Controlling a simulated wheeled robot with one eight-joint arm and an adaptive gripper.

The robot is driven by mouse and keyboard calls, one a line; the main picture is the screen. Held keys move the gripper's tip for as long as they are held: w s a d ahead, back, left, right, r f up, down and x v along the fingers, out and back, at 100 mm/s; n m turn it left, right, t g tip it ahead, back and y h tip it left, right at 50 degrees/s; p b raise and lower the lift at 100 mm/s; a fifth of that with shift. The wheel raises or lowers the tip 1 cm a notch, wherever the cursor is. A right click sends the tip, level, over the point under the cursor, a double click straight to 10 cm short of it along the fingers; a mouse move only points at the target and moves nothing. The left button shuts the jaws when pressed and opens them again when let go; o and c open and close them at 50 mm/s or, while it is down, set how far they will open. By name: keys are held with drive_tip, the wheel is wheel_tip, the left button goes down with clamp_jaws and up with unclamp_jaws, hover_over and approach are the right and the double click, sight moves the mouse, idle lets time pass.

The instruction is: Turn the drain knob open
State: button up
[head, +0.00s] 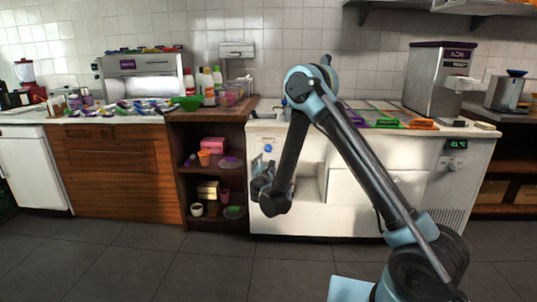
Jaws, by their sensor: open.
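A small round blue knob (268,148) is on the white front panel at the left end of the topping unit (350,190). It looks like the drain knob, but its setting is too small to read. My gripper (258,188) hangs below the knob, in front of the unit's left side. It appears open and empty, and apart from the knob in the picture. The fingers are dark and small, and my wrist partly covers them.
A dark shelf unit (209,175) with cups and boxes stands just left of the knob. A green display (456,144) is on the unit's right end. Colored lids (388,123) lie on the countertop. The floor (140,262) in front is clear.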

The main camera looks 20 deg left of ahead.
sight(268, 150)
drive_tip(key=x, duration=1.7)
drive_tip(key=shift+w+d+r, duration=0.1)
drive_tip(key=c, duration=1.1)
